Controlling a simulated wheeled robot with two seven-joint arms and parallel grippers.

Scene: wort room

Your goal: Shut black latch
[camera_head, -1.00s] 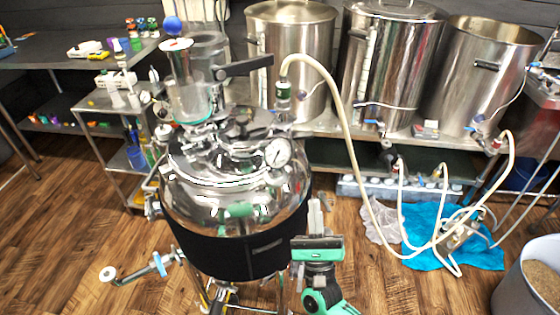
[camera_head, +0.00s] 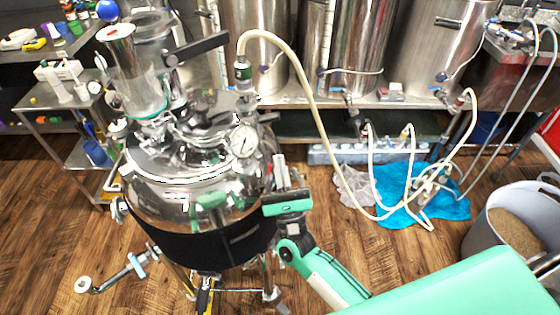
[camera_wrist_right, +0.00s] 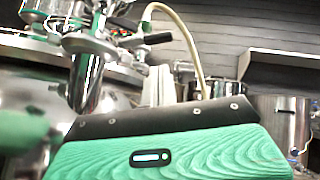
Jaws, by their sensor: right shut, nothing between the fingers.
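A shiny steel kettle (camera_head: 180,205) with a black band stands at left in the head view. A black lever (camera_head: 197,48) sticks out to the right from the fitting above its lid. More black parts (camera_head: 215,122) sit on the lid; I cannot tell which is the latch. My right gripper (camera_head: 284,177) is beside the kettle's right side, below and right of the round gauge (camera_head: 244,141). It is shut and empty; contact with the kettle is unclear. Its green body (camera_wrist_right: 170,152) fills the bottom of the wrist view. My left gripper is out of view.
A pale hose (camera_head: 310,85) arches from the kettle's fitting to a blue cloth (camera_head: 425,195) on the floor. Tall steel vats (camera_head: 350,45) stand behind on a rack. A bucket of grain (camera_head: 510,225) is at right. A side cart (camera_head: 55,112) stands at left.

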